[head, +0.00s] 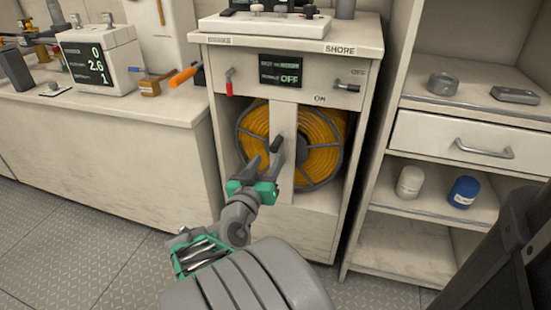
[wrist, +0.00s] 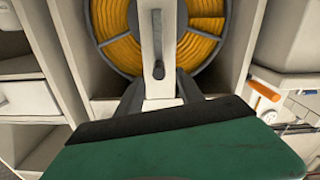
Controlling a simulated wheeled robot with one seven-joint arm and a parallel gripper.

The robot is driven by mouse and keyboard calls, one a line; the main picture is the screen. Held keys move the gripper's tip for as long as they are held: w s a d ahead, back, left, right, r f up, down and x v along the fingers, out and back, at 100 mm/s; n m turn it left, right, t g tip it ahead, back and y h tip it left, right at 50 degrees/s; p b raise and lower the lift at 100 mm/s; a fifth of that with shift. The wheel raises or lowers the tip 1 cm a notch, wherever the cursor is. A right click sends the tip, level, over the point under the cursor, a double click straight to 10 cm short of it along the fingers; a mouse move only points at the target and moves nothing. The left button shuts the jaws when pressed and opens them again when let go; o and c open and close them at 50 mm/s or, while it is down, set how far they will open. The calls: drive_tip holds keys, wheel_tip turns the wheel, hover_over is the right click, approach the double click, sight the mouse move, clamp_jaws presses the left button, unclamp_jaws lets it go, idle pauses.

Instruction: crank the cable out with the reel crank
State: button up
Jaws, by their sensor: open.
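The cable reel (head: 318,132) holds orange cable inside the open bay of a cabinet, behind a pale upright post (head: 284,118). The reel also fills the top of the wrist view (wrist: 118,52). The crank, a small grey arm with a dark knob (wrist: 158,70), is on the front of the post in the wrist view. In the head view its dark knob (head: 277,143) shows close by my fingers. My gripper (head: 266,160) is open in front of the post. In the wrist view its fingers (wrist: 160,90) stand either side of the post, near the knob; contact cannot be told.
Above the bay are an OFF display (head: 281,76), a red-handled lever (head: 229,82) and a switch handle (head: 346,85). An orange handle (head: 184,76) projects left of the cabinet. Shelves with a drawer (head: 455,145) stand at right. Floor is open at lower left.

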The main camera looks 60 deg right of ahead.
sight(276, 145)
drive_tip(key=d, duration=0.5)
drive_tip(key=w+d, duration=0.1)
drive_tip(key=d, duration=0.1)
drive_tip(key=shift+d+r, duration=0.15)
drive_tip(key=shift+d, duration=0.2)
clamp_jaws()
drive_tip(key=shift+w, duration=0.1)
idle(0.9)
